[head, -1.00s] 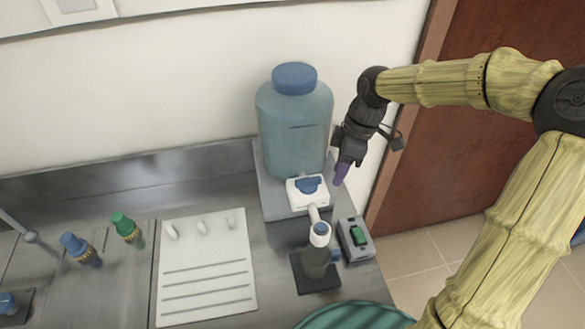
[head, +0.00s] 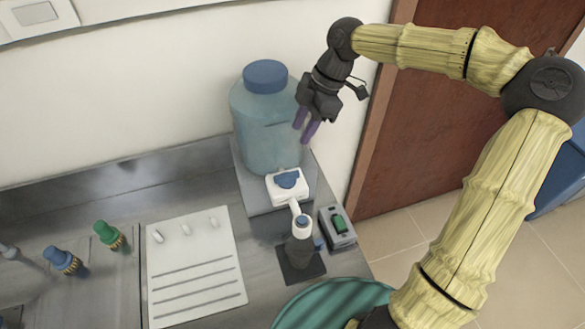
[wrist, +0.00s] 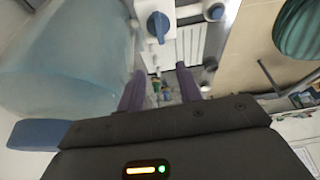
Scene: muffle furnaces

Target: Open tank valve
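A translucent blue tank (head: 268,125) with a blue cap stands on a grey stand by the wall. Its valve is a white block with a blue knob (head: 287,180) low on the tank's front. In the wrist view the blue knob (wrist: 158,26) shows on the white block, above the fingertips. My gripper (head: 304,134) is beside the tank's upper right, above and apart from the valve. Its two purple fingers are spread with nothing between them, and the wrist view shows the same open gap (wrist: 160,84).
A white spout leads to a dark container (head: 299,250) on a black base. A grey box with a green switch (head: 338,222) stands right of it. A white board (head: 195,268), green tap (head: 108,235) and blue tap (head: 62,260) are at left. A round teal object (head: 330,303) is in front.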

